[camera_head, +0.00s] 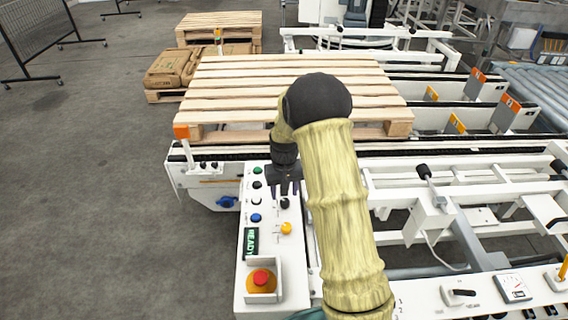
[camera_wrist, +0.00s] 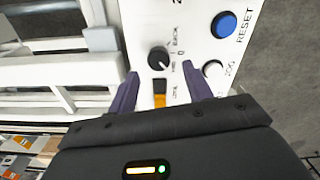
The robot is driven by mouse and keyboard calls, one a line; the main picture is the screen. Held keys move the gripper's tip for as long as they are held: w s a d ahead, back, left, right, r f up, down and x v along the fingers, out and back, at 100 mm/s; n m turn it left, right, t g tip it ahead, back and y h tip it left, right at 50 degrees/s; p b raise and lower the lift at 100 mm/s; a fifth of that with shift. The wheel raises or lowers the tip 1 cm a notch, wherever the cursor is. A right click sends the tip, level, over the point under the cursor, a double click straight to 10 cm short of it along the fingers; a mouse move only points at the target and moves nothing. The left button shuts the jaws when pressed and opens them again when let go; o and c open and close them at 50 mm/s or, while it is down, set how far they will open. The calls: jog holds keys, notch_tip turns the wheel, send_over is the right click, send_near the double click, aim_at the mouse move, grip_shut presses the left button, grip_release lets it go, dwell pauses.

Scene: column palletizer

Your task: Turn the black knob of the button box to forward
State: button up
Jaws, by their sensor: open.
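The white button box (camera_head: 252,222) stands left of my arm in the head view. Its black knob (camera_head: 284,203) is a small round dial just in front of my fingers. In the wrist view the black knob (camera_wrist: 159,59) sits just beyond the fingertips, roughly centred between them, with small printed labels around it. My gripper (camera_head: 286,190) is open and empty, pointing down at the panel; its two purple fingers also show in the wrist view (camera_wrist: 162,78). I cannot tell any contact with the knob. The exact knob setting is too small to read surely.
A wooden pallet (camera_head: 235,90) lies behind on the conveyor.

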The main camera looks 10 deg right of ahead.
aim_at(284, 200)
notch_tip(284, 200, up, 14)
dwell(0.3)
jog(key=shift+f, duration=0.1)
jog(key=s+r+t+p, duration=0.1)
jog(key=s+r+p, duration=0.3)
jog(key=s, duration=0.7)
jog(key=s+r+t+p, duration=0.1)
jog(key=s+r+p, duration=0.3)
jog(key=s, duration=0.7)
jog(key=shift+s+t+p, duration=0.3)
jog(key=shift+p, duration=0.5)
